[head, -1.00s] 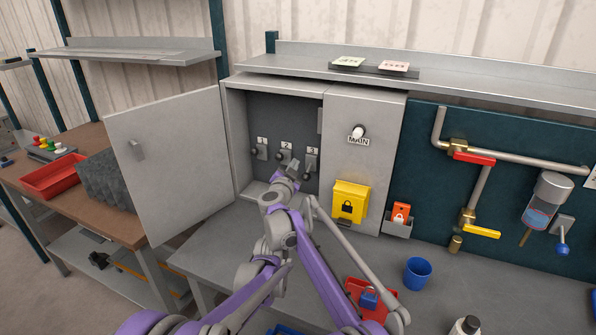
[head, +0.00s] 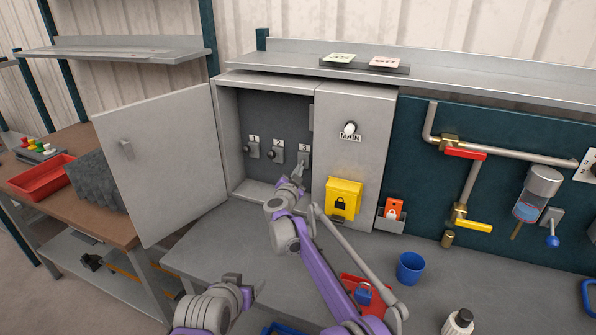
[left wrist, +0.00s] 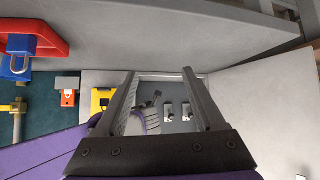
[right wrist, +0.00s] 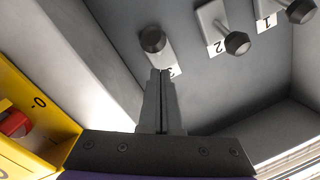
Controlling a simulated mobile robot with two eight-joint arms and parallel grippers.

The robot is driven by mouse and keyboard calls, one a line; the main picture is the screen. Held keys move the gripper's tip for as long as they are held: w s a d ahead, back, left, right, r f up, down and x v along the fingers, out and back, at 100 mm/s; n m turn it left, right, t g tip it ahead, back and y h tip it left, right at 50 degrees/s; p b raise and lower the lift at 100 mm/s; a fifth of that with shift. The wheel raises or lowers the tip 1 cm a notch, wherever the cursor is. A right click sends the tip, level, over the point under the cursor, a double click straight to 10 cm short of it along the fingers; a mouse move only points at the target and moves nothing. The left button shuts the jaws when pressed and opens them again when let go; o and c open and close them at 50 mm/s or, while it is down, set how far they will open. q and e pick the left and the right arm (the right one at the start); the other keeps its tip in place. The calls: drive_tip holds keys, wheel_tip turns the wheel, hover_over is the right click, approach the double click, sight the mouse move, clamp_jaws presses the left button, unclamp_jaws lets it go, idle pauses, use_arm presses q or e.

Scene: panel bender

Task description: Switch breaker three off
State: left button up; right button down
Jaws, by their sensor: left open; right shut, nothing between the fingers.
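Breaker three (head: 304,154) is the rightmost of three lever switches inside the open grey cabinet. In the right wrist view its black knob (right wrist: 152,40) is just beyond my fingertips, upside down, and its lever leans differently from the levers of breaker two (right wrist: 212,22) and breaker one (right wrist: 270,8). My right gripper (head: 298,168) is shut and empty; its tips (right wrist: 160,74) overlap the "3" label, and I cannot tell if they touch. My left gripper (head: 258,288) is open and empty, low in front of the cabinet; its spread fingers (left wrist: 159,74) show in the left wrist view.
The cabinet door (head: 160,160) stands open at left. A blue cup (head: 410,268) and red tray (head: 378,290) with a blue padlock stand on the bench (head: 215,250).

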use_arm(q)
drive_tip(key=s+a+f+g, duration=0.1)
drive_tip(key=s+f, duration=0.3)
drive_tip(key=s, duration=0.5)
drive_tip(key=s+a+f+g, duration=0.1)
drive_tip(key=s+f+g, duration=0.2)
drive_tip(key=s, duration=0.6)
drive_tip(key=shift+s+a+f+g+y, duration=0.3)
drive_tip(key=shift+s+a+f+y, duration=0.1)
drive_tip(key=shift+f, duration=0.25)
use_arm(e)
drive_tip(key=shift+s, duration=0.2)
use_arm(q)
drive_tip(key=shift+s+f+b, duration=0.25)
drive_tip(key=shift+f+b, duration=0.55)
drive_tip(key=shift+f, duration=0.15)
drive_tip(key=shift+s+f+b, duration=0.25)
drive_tip(key=shift+f+b, duration=0.5)
drive_tip(key=shift+f, duration=0.15)
use_arm(e)
drive_tip(key=s+a, duration=0.2)
drive_tip(key=s, duration=0.8)
drive_tip(key=shift+s+r, duration=0.15)
drive_tip(key=shift+s, duration=0.05)
